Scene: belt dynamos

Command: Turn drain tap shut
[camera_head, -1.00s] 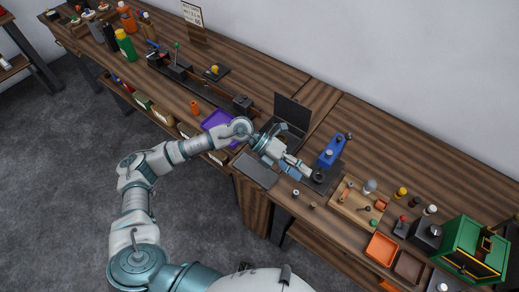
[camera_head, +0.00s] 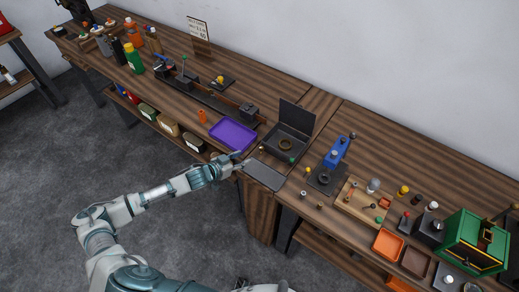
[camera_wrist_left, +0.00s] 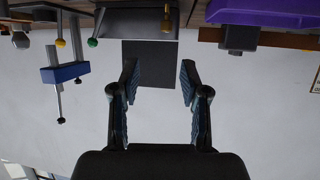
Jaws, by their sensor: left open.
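A black open-lidded basin (camera_head: 287,151) stands on the bench, with a dark ring (camera_head: 286,144) inside. The basin also shows in the left wrist view (camera_wrist_left: 150,22), upside down, with its raised lid (camera_wrist_left: 150,63). A small brass-coloured knob (camera_head: 262,150) sits by the basin's left side. I cannot tell whether it is the drain tap, and no tap shows clearly. My left gripper (camera_head: 241,161) is at the bench's front edge, between the purple tray and a dark flat plate. In the left wrist view its fingers (camera_wrist_left: 156,82) are open and empty, facing the basin.
The purple tray (camera_head: 233,134) lies left of the basin. The dark plate (camera_head: 265,175) lies in front of it. A blue press (camera_head: 336,153) stands to the right, with a wooden parts tray (camera_head: 361,203) beyond. The floor in front is clear.

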